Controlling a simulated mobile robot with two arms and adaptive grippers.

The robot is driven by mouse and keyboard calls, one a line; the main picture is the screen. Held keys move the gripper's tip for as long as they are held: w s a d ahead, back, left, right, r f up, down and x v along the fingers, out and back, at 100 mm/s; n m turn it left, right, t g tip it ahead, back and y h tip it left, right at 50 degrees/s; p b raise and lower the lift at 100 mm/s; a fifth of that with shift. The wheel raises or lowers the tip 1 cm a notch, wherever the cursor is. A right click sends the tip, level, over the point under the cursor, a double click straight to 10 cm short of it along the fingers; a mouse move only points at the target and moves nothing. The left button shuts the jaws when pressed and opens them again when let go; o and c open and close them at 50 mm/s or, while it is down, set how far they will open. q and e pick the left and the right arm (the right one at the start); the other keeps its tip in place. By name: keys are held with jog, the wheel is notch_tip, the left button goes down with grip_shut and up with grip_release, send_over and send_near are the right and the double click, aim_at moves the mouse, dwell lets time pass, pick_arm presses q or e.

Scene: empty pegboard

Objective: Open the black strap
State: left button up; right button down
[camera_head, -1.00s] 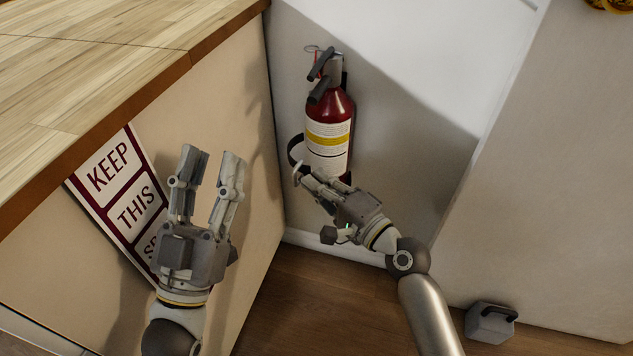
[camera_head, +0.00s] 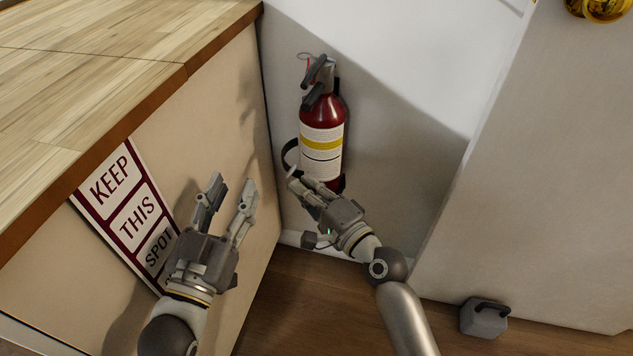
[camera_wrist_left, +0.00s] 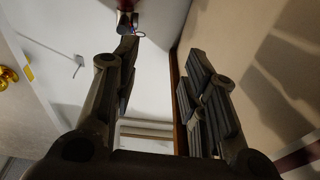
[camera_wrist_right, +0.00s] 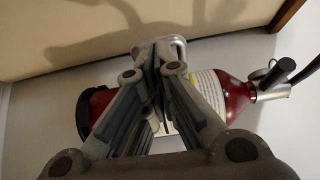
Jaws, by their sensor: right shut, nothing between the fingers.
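The black strap (camera_head: 290,154) curves out from the left side of the red fire extinguisher (camera_head: 333,112), which hangs upright on the wall. Contact is unclear. In the right wrist view its fingers hide part of the extinguisher. My left gripper (camera_head: 232,187) is open and empty, left of the strap near the cabinet side.
A wooden counter (camera_head: 120,60) stands at the left, with a KEEP THIS SPOT sign (camera_head: 138,220) on its side. A grey block with a handle (camera_head: 483,318) sits on the floor at right. A gold knob (camera_head: 600,8) shows top right. The floor between is clear.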

pick_arm(q)
jog(key=s+a+f+g+y+p, duration=0.1)
jog(key=s+f+g, duration=0.1)
jog(key=f+g, duration=0.2)
jog(key=s+a+f+g+y+p, duration=0.1)
jog(key=f+g, duration=0.4)
jog(key=f, duration=0.5)
jog(key=shift+s+a+y+p, duration=0.4)
jog(key=shift+s+a+p, duration=0.2)
jog(key=shift+s, duration=0.65)
pick_arm(e)
jog(key=shift+t, duration=0.3)
jog(key=a, duration=0.5)
jog(key=shift+a, duration=0.3)
pick_arm(q)
jog(key=shift+f, duration=0.15)
